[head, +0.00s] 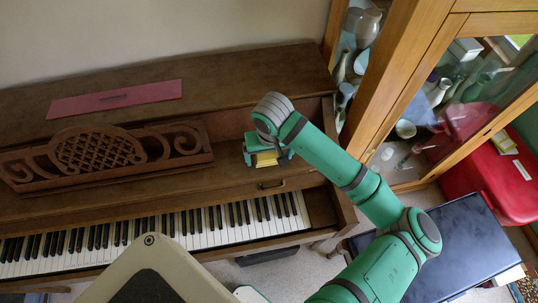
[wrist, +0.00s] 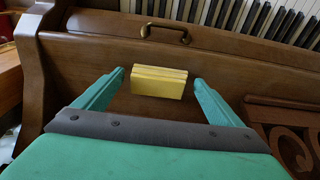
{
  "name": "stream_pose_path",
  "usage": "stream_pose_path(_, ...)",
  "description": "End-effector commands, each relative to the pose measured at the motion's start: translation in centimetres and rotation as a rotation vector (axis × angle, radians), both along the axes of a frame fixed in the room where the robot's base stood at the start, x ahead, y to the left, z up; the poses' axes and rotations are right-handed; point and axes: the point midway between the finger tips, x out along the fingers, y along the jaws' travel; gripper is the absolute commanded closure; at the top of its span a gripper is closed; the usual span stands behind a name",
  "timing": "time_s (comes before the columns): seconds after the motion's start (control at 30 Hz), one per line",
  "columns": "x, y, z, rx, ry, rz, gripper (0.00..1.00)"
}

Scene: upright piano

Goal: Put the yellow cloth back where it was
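The yellow cloth (head: 265,159) is a small folded block. It appears to rest on the piano's brown wooden ledge, near the right end, behind the keys. It also shows in the wrist view (wrist: 159,82), between my fingertips. My gripper (head: 267,155) is over the cloth, pointing down. In the wrist view my gripper (wrist: 160,80) is open, with one teal finger on each side of the cloth and a visible gap on both sides.
The upright piano (head: 60,98) has a carved music stand (head: 100,150) left of my gripper and a red folder (head: 115,99) on top. A brass handle (wrist: 165,31) is near the cloth. A glass cabinet (head: 390,80) stands close on the right, beside a dark blue box (head: 465,245).

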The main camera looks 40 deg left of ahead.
Motion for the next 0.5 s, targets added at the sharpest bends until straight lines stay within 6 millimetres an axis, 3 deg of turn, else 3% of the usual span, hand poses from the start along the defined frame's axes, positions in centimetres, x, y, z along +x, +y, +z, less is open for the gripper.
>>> stream_pose_path(0.23,-0.2,0.0,1.5,0.003,0.000,0.002,0.10)
stream_pose_path(0.5,-0.6,-0.6,6.7,0.002,-0.002,0.003,0.10)
